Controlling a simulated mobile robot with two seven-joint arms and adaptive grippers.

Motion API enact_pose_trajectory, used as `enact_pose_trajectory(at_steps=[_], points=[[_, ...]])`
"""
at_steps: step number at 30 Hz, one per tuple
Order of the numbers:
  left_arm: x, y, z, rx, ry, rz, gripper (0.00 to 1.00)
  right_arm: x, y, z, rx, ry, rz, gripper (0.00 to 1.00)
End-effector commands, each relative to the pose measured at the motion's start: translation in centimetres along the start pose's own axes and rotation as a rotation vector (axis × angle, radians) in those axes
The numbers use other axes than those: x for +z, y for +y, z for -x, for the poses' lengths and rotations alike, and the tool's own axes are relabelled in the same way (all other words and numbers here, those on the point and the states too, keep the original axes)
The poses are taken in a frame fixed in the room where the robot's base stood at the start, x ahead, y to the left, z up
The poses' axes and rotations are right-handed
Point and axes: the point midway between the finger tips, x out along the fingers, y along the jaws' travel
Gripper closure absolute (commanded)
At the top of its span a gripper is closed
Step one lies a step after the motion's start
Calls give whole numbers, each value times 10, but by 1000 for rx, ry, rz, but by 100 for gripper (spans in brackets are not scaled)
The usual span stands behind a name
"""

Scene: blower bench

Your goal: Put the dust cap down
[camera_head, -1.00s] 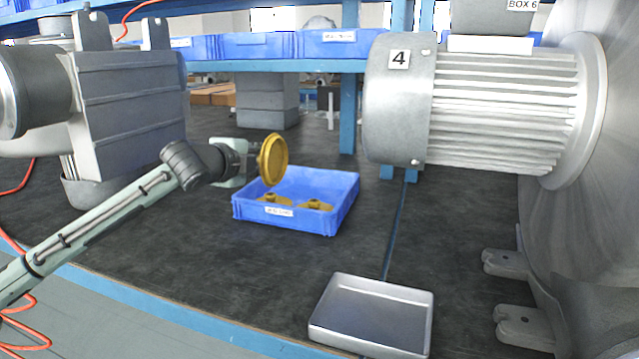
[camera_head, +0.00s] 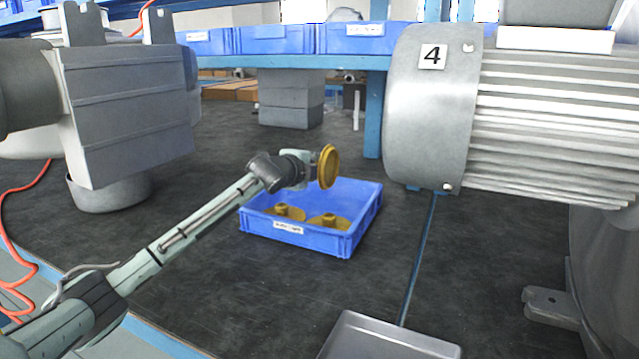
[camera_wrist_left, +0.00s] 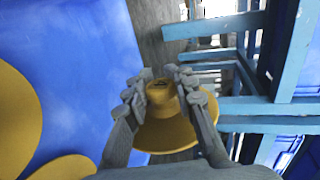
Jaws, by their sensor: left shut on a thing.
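The yellow dust cap (camera_head: 329,167) is held on edge, its disc upright, above the back part of a blue bin. My left gripper (camera_head: 307,170) is shut on it. In the left wrist view my left gripper (camera_wrist_left: 161,88) has both fingers on the knob of the dust cap (camera_wrist_left: 160,125), and the disc spreads out beyond them. The blue bin (camera_head: 299,239) stands on the dark bench and holds two more yellow caps (camera_head: 329,221) lying with knobs up. My right gripper is not in view.
A metal tray (camera_head: 385,342) lies at the front edge of the picture. A large grey motor marked 4 (camera_head: 430,110) stands at the right, and a grey housing (camera_head: 130,110) at the left. Dark bench (camera_head: 225,300) is clear around the bin.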

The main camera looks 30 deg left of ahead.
Motion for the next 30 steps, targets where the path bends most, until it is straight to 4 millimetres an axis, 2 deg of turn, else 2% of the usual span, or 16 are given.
enact_pose_trajectory(at_steps=[5,14,21,29,30], points=[[-1,5,-13,0,0,-2,100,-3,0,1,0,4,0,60],[-1,42,-22,2,2,-1,100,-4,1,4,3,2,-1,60],[0,42,-22,0,1,-2,100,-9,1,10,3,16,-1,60],[0,50,-24,2,0,-2,100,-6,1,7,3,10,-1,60],[0,49,-24,1,0,-2,72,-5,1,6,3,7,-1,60]])
